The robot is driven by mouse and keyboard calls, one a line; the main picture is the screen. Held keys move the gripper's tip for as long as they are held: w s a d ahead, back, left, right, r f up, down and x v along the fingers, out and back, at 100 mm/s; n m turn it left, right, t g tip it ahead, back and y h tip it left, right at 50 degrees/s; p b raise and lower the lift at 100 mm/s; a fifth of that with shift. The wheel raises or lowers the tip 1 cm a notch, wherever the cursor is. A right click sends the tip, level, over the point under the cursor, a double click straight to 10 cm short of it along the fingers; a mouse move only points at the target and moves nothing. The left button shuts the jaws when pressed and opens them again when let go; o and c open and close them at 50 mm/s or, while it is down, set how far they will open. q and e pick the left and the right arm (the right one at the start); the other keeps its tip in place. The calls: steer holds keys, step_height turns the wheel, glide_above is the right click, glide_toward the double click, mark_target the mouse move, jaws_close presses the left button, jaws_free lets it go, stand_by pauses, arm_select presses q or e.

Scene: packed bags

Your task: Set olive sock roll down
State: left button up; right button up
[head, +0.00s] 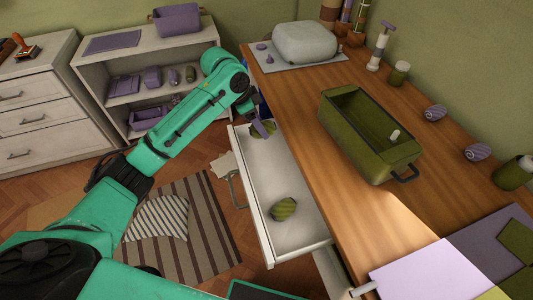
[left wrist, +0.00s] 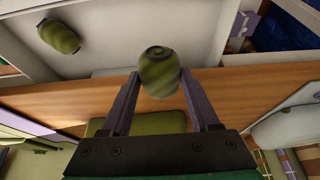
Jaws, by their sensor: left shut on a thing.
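My left gripper (head: 261,128) reaches over the far end of the open white drawer (head: 262,188). In the left wrist view its two purple fingers (left wrist: 159,80) are shut on an olive striped sock roll (left wrist: 158,72), one on each side. The held roll shows partly in the head view, behind the fingers. I cannot tell whether it touches the drawer floor. A second olive sock roll (head: 284,208) lies in the near part of the drawer; it also shows at the upper left of the left wrist view (left wrist: 58,36). My right gripper is not in view.
The wooden desk (head: 300,120) runs along the drawer's right side. An olive bin (head: 366,150) holding a small pale item stands on it. Striped purple rolls (head: 478,152) lie farther right. The drawer floor between the two olive rolls is clear.

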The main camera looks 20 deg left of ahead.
arm_select(q)
step_height(320, 180, down, 13)
steer(key=shift+r, duration=0.2)
steer(key=o, duration=1.4)
steer(key=shift+c, duration=0.2)
steer(key=shift+a+r, duration=0.1)
steer(key=shift+r, duration=0.1)
steer(key=v, duration=1.1)
steer(key=shift+r, duration=0.35)
steer(key=shift+s+a, duration=0.1)
steer(key=shift+s, duration=0.05)
